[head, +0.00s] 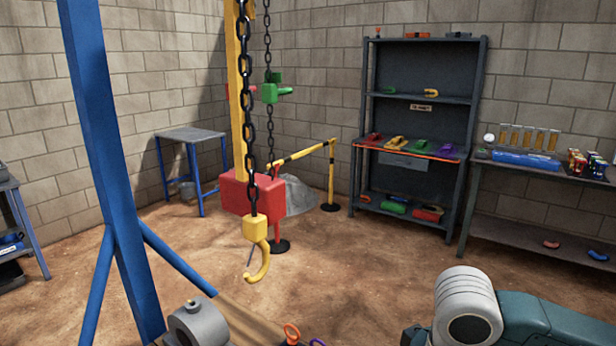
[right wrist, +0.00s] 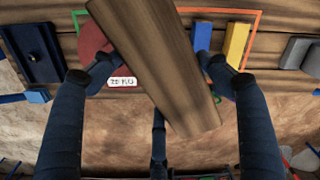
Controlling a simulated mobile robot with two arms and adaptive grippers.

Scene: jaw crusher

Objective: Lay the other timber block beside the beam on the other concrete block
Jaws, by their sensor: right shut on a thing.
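The timber block (right wrist: 165,60) is a brown, grained wooden piece that lies slantwise across the middle of the right wrist view. My right gripper (right wrist: 162,68) has dark blue fingers on both sides of it and is shut on it. The block is held over a wooden surface (right wrist: 275,50), and I cannot tell how far above. In the head view only part of my right arm shows at the bottom right, and its gripper is out of frame. My left gripper is in neither view. I cannot make out the beam or the concrete blocks.
On the wooden surface are a red round shape (right wrist: 95,45), a blue bar (right wrist: 202,36), a yellow bar (right wrist: 237,45) and grey pieces (right wrist: 300,50). A yellow hook (head: 258,262) hangs on a chain. A blue post (head: 108,160) stands left. Open floor (head: 340,270) lies beyond.

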